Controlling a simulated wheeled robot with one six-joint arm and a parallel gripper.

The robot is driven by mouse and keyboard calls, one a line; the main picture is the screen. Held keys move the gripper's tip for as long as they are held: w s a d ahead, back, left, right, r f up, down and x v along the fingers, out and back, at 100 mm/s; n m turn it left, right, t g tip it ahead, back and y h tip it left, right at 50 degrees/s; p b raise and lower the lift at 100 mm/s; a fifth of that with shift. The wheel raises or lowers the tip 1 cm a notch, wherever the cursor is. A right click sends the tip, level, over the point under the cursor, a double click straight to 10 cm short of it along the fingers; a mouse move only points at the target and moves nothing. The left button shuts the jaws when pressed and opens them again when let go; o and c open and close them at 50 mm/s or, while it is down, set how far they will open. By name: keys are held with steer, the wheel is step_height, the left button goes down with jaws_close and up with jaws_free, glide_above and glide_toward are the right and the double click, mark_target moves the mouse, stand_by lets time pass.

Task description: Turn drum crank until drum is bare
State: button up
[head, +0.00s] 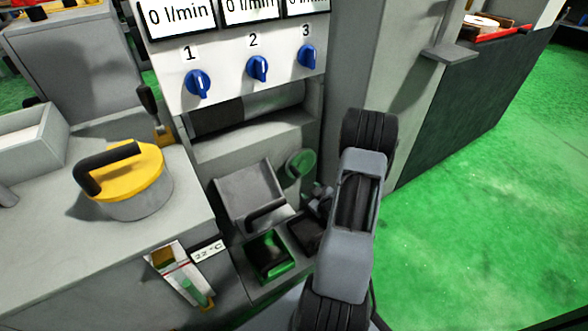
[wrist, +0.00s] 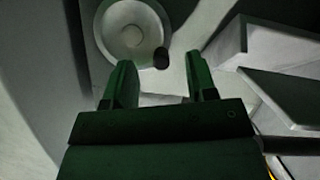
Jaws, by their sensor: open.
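The drum (head: 272,98) lies in a recess under the knob panel, dark on its left part and bare grey metal on its right. I take the round green disc (head: 301,163) at the recess's lower right to be the drum crank. In the wrist view a pale round disc (wrist: 128,30) with a dark knob (wrist: 161,58) at its lower right edge appears to be the same crank. My gripper (head: 318,197) is just below the disc, partly hidden by my arm. In the wrist view its fingers (wrist: 158,68) are open, with the knob between and beyond their tips; contact cannot be told.
A panel with blue knobs (head: 257,69) is above the drum. Below are a grey sloped tray (head: 245,190) and a bin with green edges (head: 268,258). A yellow-topped pot (head: 135,175) stands on the left counter. Green floor (head: 480,220) is open at right.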

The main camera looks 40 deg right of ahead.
mark_target(294, 171)
steer(key=w+t, duration=0.1)
steer(key=w, duration=0.2)
steer(key=w+r+t+b, duration=0.1)
steer(key=w, duration=0.3)
steer(key=w+t+b, duration=0.1)
steer(key=w+t, duration=0.1)
steer(key=w, duration=0.2)
steer(key=shift+w+d+r, duration=0.1)
steer(key=shift+d+r, duration=0.05)
steer(key=shift+r, duration=0.1)
stand_by(0.3)
jaws_close()
stand_by(0.4)
